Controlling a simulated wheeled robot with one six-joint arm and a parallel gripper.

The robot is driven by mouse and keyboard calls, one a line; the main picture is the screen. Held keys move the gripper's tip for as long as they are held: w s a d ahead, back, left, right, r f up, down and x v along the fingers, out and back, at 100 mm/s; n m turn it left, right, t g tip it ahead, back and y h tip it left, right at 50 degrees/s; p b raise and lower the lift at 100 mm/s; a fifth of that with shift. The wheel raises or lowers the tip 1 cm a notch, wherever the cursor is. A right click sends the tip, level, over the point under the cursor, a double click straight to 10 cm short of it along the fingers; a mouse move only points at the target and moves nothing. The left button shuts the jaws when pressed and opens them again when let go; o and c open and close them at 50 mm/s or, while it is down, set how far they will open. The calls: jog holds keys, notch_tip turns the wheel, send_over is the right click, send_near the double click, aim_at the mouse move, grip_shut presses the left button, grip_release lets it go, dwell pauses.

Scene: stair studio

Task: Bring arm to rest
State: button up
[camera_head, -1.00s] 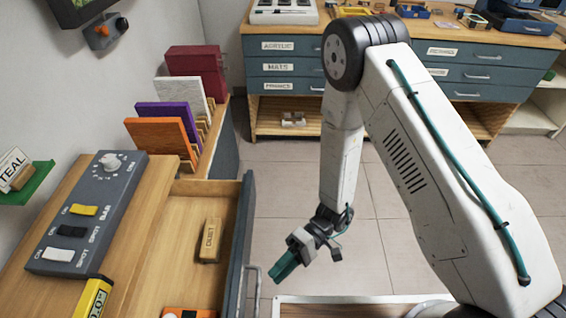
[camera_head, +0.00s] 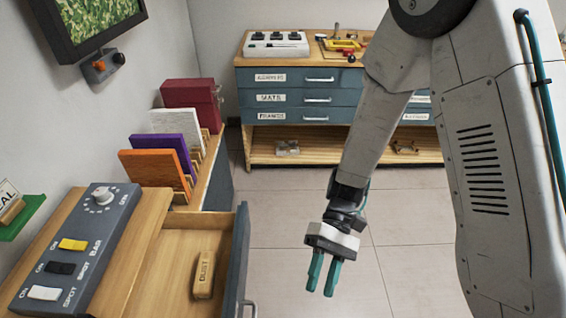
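My gripper (camera_head: 322,277) hangs in the middle of the view, pointing down, with its two teal fingers side by side. A narrow gap shows between the fingers and nothing is seen in it. It is over the floor, to the right of the open drawer (camera_head: 240,262) and apart from it. The white arm comes down from the upper right, its forearm sloping to the wrist.
The open drawer holds a block marked DUST (camera_head: 204,275). A grey switch panel (camera_head: 75,250) lies on the wooden top at left. Coloured boards (camera_head: 158,172) stand in a rack behind. A blue drawer cabinet (camera_head: 300,100) stands at the back. Tiled floor is free between.

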jog(key=s+d+r+m+t+h, duration=0.1)
jog(key=d+r+m+t+h, duration=0.1)
jog(key=d+r+t, duration=0.5)
jog(key=s+d+r+m+t+h, duration=0.1)
jog(key=d+r+m+t+h, duration=0.1)
jog(key=d+r+t, duration=0.4)
jog(key=d+r, duration=0.2)
jog(key=r, duration=0.4)
jog(key=d+r, duration=0.3)
jog(key=r, duration=0.3)
jog(key=shift+d+r+t+h, duration=0.3)
jog(key=shift+r+t, duration=0.1)
